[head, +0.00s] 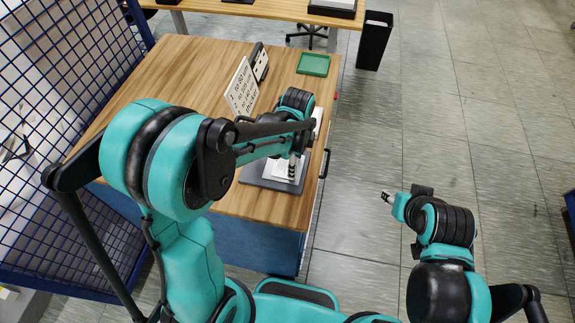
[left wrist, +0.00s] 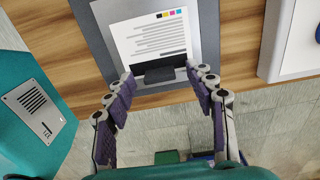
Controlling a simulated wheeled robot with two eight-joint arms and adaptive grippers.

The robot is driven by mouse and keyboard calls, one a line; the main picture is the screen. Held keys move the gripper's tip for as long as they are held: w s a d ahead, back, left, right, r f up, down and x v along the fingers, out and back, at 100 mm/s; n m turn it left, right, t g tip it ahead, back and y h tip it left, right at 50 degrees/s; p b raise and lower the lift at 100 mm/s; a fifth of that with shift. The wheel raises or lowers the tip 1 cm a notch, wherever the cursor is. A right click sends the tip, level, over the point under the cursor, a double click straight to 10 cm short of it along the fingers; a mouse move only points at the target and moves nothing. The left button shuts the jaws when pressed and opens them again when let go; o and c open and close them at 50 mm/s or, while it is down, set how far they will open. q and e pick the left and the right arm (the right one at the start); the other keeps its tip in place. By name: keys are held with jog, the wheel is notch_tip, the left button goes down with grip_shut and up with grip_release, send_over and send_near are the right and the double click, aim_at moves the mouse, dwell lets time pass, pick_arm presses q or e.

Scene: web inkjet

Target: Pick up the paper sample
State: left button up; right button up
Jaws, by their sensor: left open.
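The paper sample (left wrist: 158,40) is a white sheet with small colour squares, grey text lines and a black band along its near edge. It lies flat on a dark grey board (left wrist: 99,42). A small black block (left wrist: 160,75) sits at its near edge. My left gripper (left wrist: 161,79) is open, its fingers on either side of the block, with nothing held. In the head view the paper (head: 280,172) shows beneath my left gripper (head: 294,168), partly hidden by it. My right gripper (head: 388,197) is off to the right, over the floor; its jaws are too small to read.
The wooden table (head: 190,70) also holds a white text sign (head: 242,87), a dark stand (head: 260,62) and a green tray (head: 313,64). A white-topped item (left wrist: 300,45) lies right of the board. Blue mesh (head: 60,60) borders the left.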

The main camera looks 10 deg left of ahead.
pick_arm(q)
jog(key=c, duration=1)
